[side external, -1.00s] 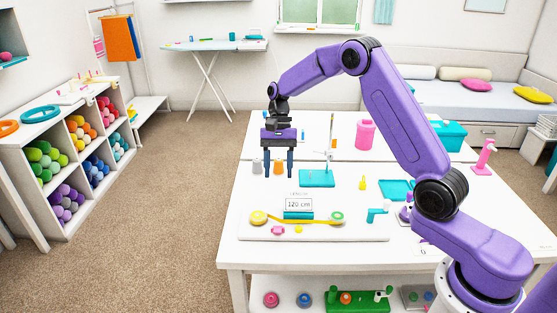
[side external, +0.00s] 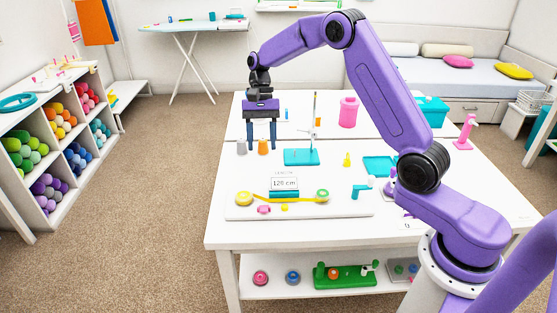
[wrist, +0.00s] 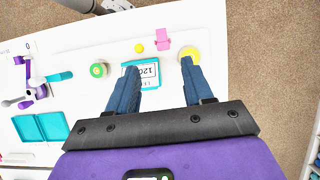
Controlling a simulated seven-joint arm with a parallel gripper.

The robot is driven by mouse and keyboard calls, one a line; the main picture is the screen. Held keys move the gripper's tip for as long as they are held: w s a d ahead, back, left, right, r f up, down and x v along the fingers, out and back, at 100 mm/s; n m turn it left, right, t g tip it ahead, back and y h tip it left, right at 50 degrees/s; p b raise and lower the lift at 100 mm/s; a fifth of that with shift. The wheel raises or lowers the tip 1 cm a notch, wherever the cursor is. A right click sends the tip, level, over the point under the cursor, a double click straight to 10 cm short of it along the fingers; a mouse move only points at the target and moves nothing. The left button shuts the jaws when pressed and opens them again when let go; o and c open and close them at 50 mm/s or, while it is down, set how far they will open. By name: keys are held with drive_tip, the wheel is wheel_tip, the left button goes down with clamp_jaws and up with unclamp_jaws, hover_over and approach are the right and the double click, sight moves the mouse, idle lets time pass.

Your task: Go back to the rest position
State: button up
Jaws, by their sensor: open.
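My gripper (side external: 262,147) is open and empty, pointing down above the back left part of the white table (side external: 225,225). In the wrist view its two blue fingers (wrist: 158,67) stand apart with nothing between them. In the side view an orange piece (side external: 263,147) shows between the fingers and a grey piece (side external: 241,148) just left of them. I cannot tell their exact depth from the fingers. The wrist view looks down on the measuring board with the 120 cm display (wrist: 148,72), a yellow disc (wrist: 189,55) and a green disc (wrist: 99,70).
A teal stand with an upright rod (side external: 301,157) is right of my gripper. A pink cup (side external: 348,112), teal box (side external: 432,111), yellow piece (side external: 347,160) and teal tray (side external: 380,166) stand farther right. A shelf of coloured rolls (side external: 60,140) is at left, across open floor.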

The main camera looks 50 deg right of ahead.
drive_tip(key=s+a+r+n+h, duration=0.1)
drive_tip(key=s+a+r+n, duration=0.15)
drive_tip(key=s, duration=0.35)
drive_tip(key=s+a+r+n+t+h, duration=0.1)
drive_tip(key=s+a+n, duration=0.2)
drive_tip(key=s+n, duration=0.15)
drive_tip(key=s+a+r+n+h, duration=0.1)
drive_tip(key=s+a+r+n, duration=0.15)
drive_tip(key=s, duration=0.45)
drive_tip(key=s+d+f+n+t, duration=0.1)
drive_tip(key=s+d+n, duration=0.1)
drive_tip(key=s+n, duration=0.4)
drive_tip(key=s+d+n+t, duration=0.1)
drive_tip(key=s+d+n, duration=0.2)
drive_tip(key=s, duration=0.9)
drive_tip(key=n, duration=0.2)
drive_tip(key=shift+s+f+n+t, duration=0.15)
drive_tip(key=shift+f+n+t, duration=0.2)
drive_tip(key=shift+f+t, duration=0.05)
